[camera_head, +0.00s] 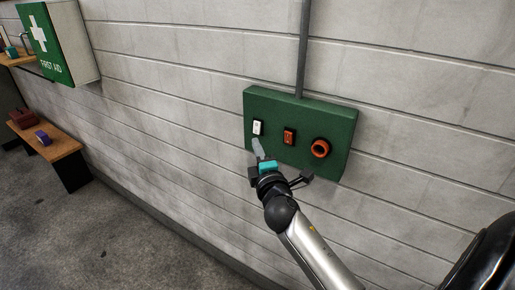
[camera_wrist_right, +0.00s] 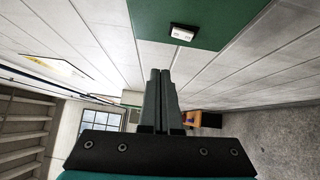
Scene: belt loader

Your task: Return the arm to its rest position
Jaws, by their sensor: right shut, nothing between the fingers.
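My right gripper (camera_head: 257,148) is in front of the wall, just below the white switch on the green control box, in the head view. Its fingers (camera_wrist_right: 160,98) are together and empty in the right wrist view. The green control box (camera_head: 337,153) carries a white switch (camera_head: 258,127), an orange-red switch (camera_head: 289,136) and a round orange-red knob (camera_head: 320,148). In the right wrist view the white switch (camera_wrist_right: 183,32) shows beyond the fingertips, apart from them. My right arm (camera_head: 318,262) reaches up from the bottom of the head view. My left gripper does not show.
A grey conduit (camera_head: 302,50) runs up the block wall from the box. A green first aid box (camera_head: 57,45) hangs at the upper left. A low wooden bench (camera_head: 58,146) with a purple object (camera_head: 42,137) stands at the left. The grey floor there is clear.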

